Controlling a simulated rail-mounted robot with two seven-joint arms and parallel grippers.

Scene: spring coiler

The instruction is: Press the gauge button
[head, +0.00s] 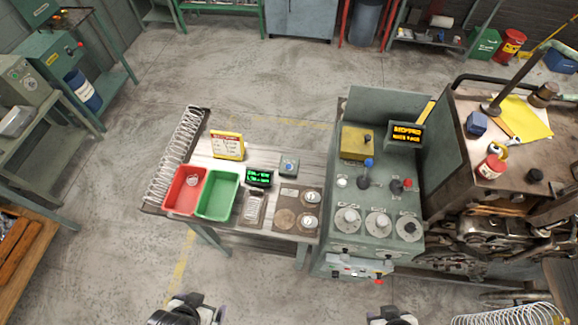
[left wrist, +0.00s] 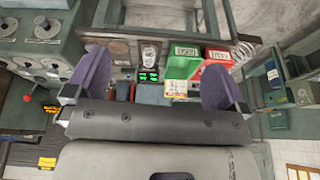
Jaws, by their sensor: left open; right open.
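A gauge with a green-lit display (head: 259,177) stands on the bench, with a metal plate holding a small spring (head: 253,206) in front of it. The display also shows in the left wrist view (left wrist: 148,75). A small grey-blue box with a round button on top (head: 289,165) sits to the right of the display; its label is too small to read. My left gripper (head: 188,309) is at the bottom edge, in front of the bench and apart from it. Its spread, empty fingers show in the left wrist view (left wrist: 156,82). My right gripper (head: 392,315) is at the bottom edge, partly cut off and touching nothing.
A red bin (head: 184,190) and a green bin (head: 218,194) stand left of the display. A yellow sign (head: 228,146) stands behind them. A long spring (head: 175,155) lies along the bench's left edge. A green control console (head: 375,222) with knobs and levers rises on the right.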

